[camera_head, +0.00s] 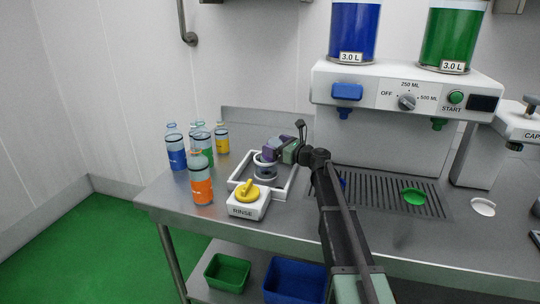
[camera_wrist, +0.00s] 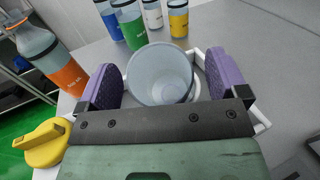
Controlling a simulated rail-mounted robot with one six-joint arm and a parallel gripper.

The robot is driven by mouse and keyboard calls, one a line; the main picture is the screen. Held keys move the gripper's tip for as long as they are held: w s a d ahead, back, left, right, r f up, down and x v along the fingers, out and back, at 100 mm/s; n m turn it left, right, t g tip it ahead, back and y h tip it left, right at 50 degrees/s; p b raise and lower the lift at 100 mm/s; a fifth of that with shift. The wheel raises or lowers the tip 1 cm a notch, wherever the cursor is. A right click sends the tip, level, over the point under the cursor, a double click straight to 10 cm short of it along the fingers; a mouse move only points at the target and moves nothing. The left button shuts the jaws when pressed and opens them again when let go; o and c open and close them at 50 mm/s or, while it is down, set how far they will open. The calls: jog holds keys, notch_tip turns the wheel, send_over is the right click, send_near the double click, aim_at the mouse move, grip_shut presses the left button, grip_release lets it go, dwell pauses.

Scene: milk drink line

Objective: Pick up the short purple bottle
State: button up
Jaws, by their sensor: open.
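My gripper (camera_head: 272,152) is open over the white-framed rinse station. In the wrist view its two purple pads (camera_wrist: 165,82) stand on either side of a clear, round, bluish-grey container (camera_wrist: 160,70), with a gap visible at each side. The container also shows under the gripper in the head view (camera_head: 264,169), partly hidden by it. No purple label or liquid shows on it, and I cannot tell whether it is the short purple bottle. No other bottle in view is purple; purple shows only on my pads.
Orange (camera_head: 202,187), blue (camera_head: 176,152), green (camera_head: 207,156) and yellow (camera_head: 222,140) bottles stand left of the rinse frame (camera_head: 286,189). The yellow RINSE knob (camera_head: 247,192) is in front. The dispenser (camera_head: 400,92) and drip grate (camera_head: 440,206) are at right.

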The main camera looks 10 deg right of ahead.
jog(key=shift+w+a, duration=0.25)
jog(key=shift+w, duration=0.05)
jog(key=c, duration=1)
jog(key=shift+c, duration=0.2)
jog(key=shift+r+p, duration=0.55)
notch_tip(320, 180, up, 12)
jog(key=f+p, duration=0.1)
jog(key=p, duration=1.1)
jog(key=s+a, duration=0.2)
jog(key=s, duration=0.3)
jog(key=s+a, duration=0.3)
jog(key=s, duration=0.2)
jog(key=s+a+b, duration=0.1)
jog(key=s+a, duration=0.2)
jog(key=s, duration=0.3)
jog(key=shift+s+a, duration=0.1)
jog(key=shift+f, duration=0.1)
